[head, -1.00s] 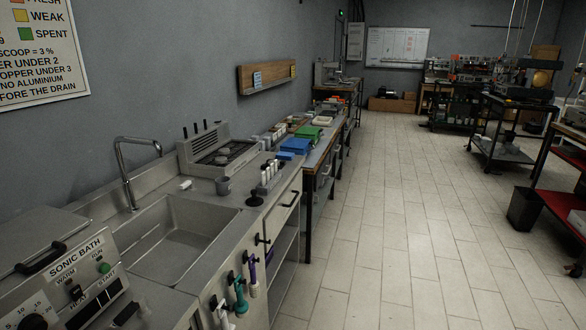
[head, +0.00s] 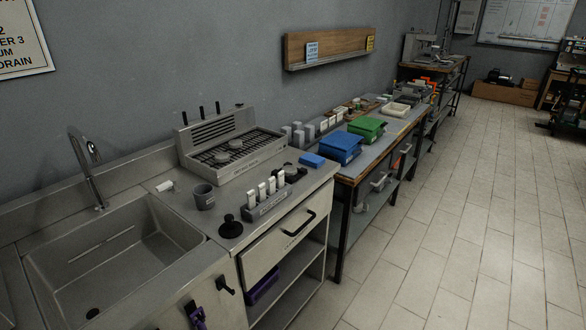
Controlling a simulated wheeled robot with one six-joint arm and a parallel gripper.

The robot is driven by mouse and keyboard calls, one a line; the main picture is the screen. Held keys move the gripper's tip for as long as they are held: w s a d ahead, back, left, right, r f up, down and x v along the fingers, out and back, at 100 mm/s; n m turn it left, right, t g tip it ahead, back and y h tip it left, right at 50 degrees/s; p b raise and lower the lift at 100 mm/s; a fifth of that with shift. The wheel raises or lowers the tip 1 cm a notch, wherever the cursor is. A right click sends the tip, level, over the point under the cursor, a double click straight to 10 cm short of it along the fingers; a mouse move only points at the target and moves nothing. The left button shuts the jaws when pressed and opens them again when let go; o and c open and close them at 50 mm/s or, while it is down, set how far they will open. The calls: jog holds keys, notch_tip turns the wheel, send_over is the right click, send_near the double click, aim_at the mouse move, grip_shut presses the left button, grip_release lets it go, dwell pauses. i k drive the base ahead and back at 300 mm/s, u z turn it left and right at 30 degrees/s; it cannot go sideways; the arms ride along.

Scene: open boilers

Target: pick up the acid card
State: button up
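Two small cards stand on the wooden wall rack (head: 338,54): a light blue card (head: 312,51) near its left end and a yellow card (head: 370,42) at its right end. Their print is too small to read, so I cannot tell whether either is the acid card. My gripper is not in view.
Below the rack, a workbench (head: 400,128) holds blue (head: 341,147) and green (head: 367,129) boxes. Nearer are a steel sink (head: 115,262), a tap (head: 87,165), a grey cup (head: 203,197) and a grated unit (head: 230,145). The tiled floor (head: 465,225) on the right is clear.

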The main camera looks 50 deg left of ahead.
aim_at(280, 175)
jog(key=u, duration=0.45)
jog(key=i, duration=1)
jog(key=u, duration=1.45)
jog(key=i, duration=0.75)
jog(key=u, duration=0.7)
